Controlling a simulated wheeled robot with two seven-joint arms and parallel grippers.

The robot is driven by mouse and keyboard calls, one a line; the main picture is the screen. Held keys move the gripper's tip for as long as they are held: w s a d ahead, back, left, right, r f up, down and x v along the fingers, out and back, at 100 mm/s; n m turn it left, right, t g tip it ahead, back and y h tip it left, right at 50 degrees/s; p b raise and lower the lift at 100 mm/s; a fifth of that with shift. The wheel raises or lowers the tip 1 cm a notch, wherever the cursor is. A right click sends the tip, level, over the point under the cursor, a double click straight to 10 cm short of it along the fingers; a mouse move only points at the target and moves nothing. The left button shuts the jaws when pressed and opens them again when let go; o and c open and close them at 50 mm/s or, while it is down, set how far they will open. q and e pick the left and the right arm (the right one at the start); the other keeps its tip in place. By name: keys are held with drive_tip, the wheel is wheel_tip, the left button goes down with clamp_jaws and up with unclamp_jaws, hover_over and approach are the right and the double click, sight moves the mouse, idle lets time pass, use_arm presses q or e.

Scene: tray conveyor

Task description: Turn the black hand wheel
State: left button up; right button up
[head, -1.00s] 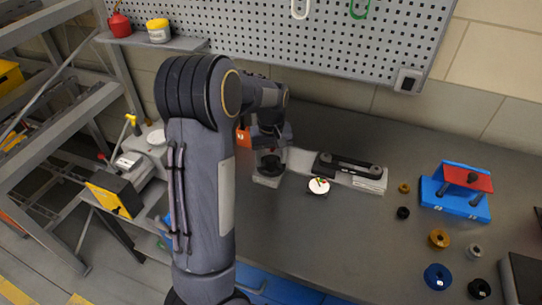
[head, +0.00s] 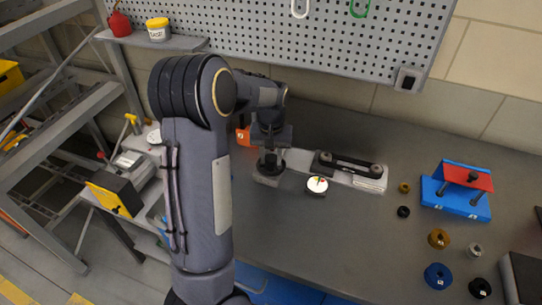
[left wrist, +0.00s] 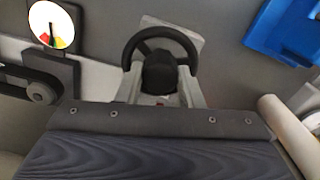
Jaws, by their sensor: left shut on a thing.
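The black hand wheel (head: 270,168) sits on a grey block at the left end of a pale linear unit (head: 302,160) on the bench. It also shows in the left wrist view (left wrist: 186,44) as a black ring with a dark hub. My left gripper (head: 268,152) points down over the wheel and is shut on it; the arm and gripper body hide part of the wheel and the exact finger contact. A round white dial (head: 317,185) with coloured marks stands beside the unit; it shows in the left wrist view too (left wrist: 52,24). My right gripper is not in view.
A blue and red fixture (head: 456,190) stands at the right, with several loose rings and collars (head: 438,238) nearby. An orange object (head: 243,137) lies behind my left arm. A perforated panel (head: 330,40) rises behind the bench. The bench front centre is clear.

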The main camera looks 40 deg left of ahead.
sight(271, 157)
use_arm(q)
drive_tip(key=o, duration=1)
drive_tip(key=shift+c, duration=0.2)
drive_tip(key=shift+r, duration=0.15)
wheel_tip(271, 157, up, 8)
drive_tip(key=shift+f, duration=0.2)
